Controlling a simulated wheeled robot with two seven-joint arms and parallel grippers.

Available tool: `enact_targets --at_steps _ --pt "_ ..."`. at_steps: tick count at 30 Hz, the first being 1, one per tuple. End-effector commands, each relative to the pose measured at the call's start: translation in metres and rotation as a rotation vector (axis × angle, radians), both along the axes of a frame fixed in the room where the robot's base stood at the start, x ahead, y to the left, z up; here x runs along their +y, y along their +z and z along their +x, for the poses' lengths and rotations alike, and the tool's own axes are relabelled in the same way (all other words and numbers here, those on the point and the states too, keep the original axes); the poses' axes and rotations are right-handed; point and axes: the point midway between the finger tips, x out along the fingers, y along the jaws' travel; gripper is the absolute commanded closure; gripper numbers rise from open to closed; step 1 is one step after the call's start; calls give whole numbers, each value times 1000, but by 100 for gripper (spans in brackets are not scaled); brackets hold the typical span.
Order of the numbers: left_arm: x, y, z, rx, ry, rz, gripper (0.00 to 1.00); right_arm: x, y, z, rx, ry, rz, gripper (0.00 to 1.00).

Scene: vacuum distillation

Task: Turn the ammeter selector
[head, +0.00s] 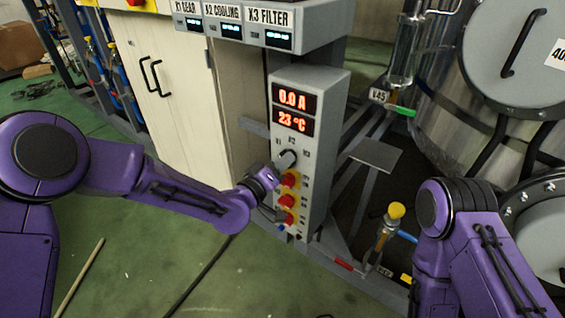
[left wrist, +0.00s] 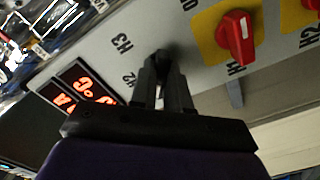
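The grey control box (head: 325,150) has red displays (head: 295,110) reading 0.0 A and 23 °C. Below them is the ammeter selector, a dark knob (head: 289,157) among black position labels. My left gripper (head: 279,166) reaches it from the lower left. In the left wrist view the two dark fingers (left wrist: 164,82) stand close together at the black selector (left wrist: 160,60), one on each side, and seem closed on it. The fingers hide part of the knob and labels, so its exact setting is unclear. My right arm shows at lower right; its gripper is out of view.
Below the selector are several red switches on yellow plates (head: 289,200); one red switch also shows in the left wrist view (left wrist: 236,37). A yellow-capped valve (head: 395,211) and a steel vessel stand at right. A cream cabinet (head: 165,95) is at left, with open green floor before it.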

Motion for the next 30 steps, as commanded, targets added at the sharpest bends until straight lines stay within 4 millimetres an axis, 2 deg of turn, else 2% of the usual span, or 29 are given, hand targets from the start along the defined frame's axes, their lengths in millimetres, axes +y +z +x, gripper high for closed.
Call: enact_targets --at_steps 13,30 --pt "1 0 0 -54 1 73 100 0 -2 0 0 0 0 57" --pt "1 -1 0 -334 1 458 100 0 -15 0 0 0 0 57"
